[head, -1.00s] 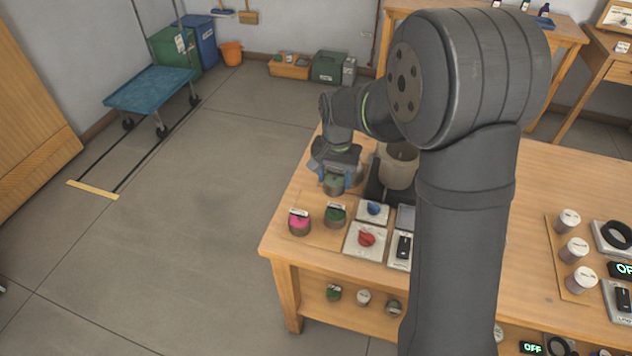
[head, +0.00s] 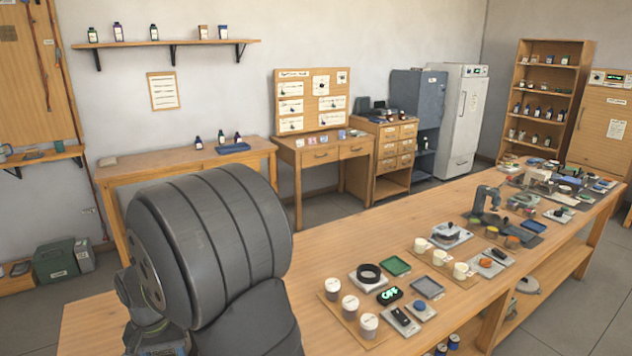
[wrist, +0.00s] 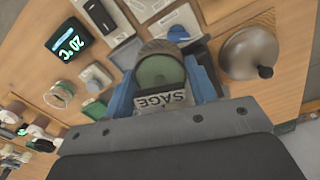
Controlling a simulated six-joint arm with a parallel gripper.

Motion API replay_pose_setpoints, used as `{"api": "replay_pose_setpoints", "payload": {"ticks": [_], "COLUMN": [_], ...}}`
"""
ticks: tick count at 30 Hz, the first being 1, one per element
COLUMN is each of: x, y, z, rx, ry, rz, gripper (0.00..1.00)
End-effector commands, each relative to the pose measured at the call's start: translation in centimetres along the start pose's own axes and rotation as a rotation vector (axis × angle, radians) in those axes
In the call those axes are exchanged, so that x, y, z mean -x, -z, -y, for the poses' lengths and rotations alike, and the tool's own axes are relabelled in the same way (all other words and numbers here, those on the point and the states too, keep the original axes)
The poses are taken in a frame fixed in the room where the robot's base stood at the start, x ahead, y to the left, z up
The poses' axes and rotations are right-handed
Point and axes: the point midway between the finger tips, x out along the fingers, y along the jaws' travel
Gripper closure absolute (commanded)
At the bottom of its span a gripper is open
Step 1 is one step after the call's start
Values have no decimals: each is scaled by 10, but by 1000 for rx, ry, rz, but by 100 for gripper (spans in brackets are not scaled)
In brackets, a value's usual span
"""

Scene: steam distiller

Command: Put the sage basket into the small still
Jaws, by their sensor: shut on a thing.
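My gripper (wrist: 163,88) is shut on the sage basket (wrist: 162,72) in the wrist view, with a blue finger on each side of it. The basket is a round cup with a green top and a tag reading SAGE. I cannot tell how high it is above the bench. A round metal dome with a black knob (wrist: 245,50) is to the right of the basket; I cannot tell whether it is the small still's lid. In the head view my arm fills the lower left, and my gripper, the basket and the small still do not show.
The wrist view shows a display reading 20 °C (wrist: 68,40) and a jar (wrist: 58,95) on the bench to the left. In the head view the long bench (head: 340,265) holds white jars (head: 349,307), a black ring (head: 369,273), a green tray (head: 396,265) and other stations.

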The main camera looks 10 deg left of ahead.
Motion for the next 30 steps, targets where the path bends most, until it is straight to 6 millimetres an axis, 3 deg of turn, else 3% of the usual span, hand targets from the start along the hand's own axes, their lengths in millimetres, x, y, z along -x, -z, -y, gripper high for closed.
{"api": "replay_pose_setpoints", "payload": {"ticks": [1,9,18,24,30], "x": [0,1,3,4,6], "y": [10,61,103,116,115], "z": [-20,-104,-219,-303,-390], "rx": [-51,-213,-385,-501,-616], "ry": [0,0,0,0,0], "rz": [0,0,0,0,0], "gripper": [73,73,73,73,73]}}
